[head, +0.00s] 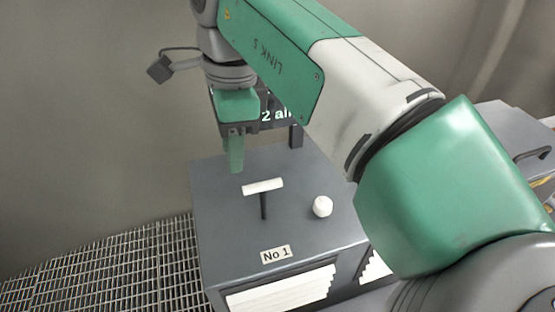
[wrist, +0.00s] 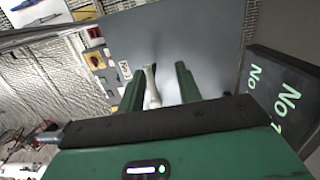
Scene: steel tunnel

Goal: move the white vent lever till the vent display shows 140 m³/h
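The white vent lever (head: 263,187) is a T-shaped white bar on a dark stem, on top of the grey box labelled No 1. My gripper (head: 236,168) hangs behind and left of the lever in the head view, fingers down. In the wrist view my gripper (wrist: 159,85) has its fingers apart, with the narrow white lever (wrist: 152,88) showing between them. I see no clear contact. The dark display (head: 279,116) stands behind the box, mostly hidden by my gripper and arm. In the wrist view the display (wrist: 284,95) shows "No 1" text; no flow value is readable.
A white knob (head: 322,206) sits right of the lever on the box top (head: 225,225). The No 1 label (head: 276,254) is at the front edge. Floor grating (head: 110,265) lies to the left. Another grey cabinet with a dark handle (head: 532,153) stands at the right.

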